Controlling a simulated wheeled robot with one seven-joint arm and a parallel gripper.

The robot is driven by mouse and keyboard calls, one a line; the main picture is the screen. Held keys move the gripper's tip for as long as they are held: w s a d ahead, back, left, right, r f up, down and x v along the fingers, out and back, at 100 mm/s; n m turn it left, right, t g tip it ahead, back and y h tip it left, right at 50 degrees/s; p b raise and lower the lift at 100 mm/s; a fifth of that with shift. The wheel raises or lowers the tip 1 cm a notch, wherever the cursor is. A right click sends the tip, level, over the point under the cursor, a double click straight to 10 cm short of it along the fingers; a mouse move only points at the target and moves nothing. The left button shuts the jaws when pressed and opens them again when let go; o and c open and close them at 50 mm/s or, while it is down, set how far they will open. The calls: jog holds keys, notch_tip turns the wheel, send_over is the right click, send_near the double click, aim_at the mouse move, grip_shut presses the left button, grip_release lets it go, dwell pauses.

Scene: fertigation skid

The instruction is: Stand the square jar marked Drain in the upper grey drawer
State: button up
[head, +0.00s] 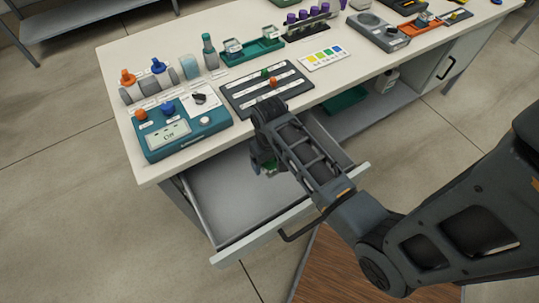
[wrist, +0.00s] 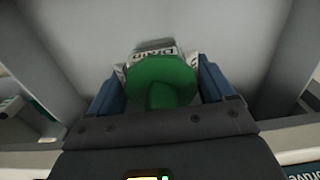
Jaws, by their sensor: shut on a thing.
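The square jar marked Drain (wrist: 152,52) shows in the wrist view, with a round green top (wrist: 162,80) and a white label lettered "Drain". My gripper (wrist: 163,88) is shut on it, with one blue-grey finger on each side. In the head view my gripper (head: 264,158) reaches down into the pulled-out upper grey drawer (head: 222,208), and my arm hides most of the jar. The drawer's bare grey floor shows around the jar in the wrist view. I cannot tell whether the jar touches that floor.
The drawer's front with its dark handle (head: 290,236) lies under my arm. The worktop above holds a teal meter (head: 180,135), a dark board with small pegs (head: 262,92), and several bottles and racks. The drawer's left part is clear.

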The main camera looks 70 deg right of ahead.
notch_tip(320, 180, down, 3)
jog(key=shift+b, duration=0.8)
notch_tip(320, 180, down, 5)
jog(key=b, duration=0.5)
jog(key=shift+r, duration=0.15)
jog(key=shift+f+b, duration=0.55)
jog(key=shift+f, duration=0.5)
jog(key=o, duration=1.7)
jog(key=shift+r, duration=0.1)
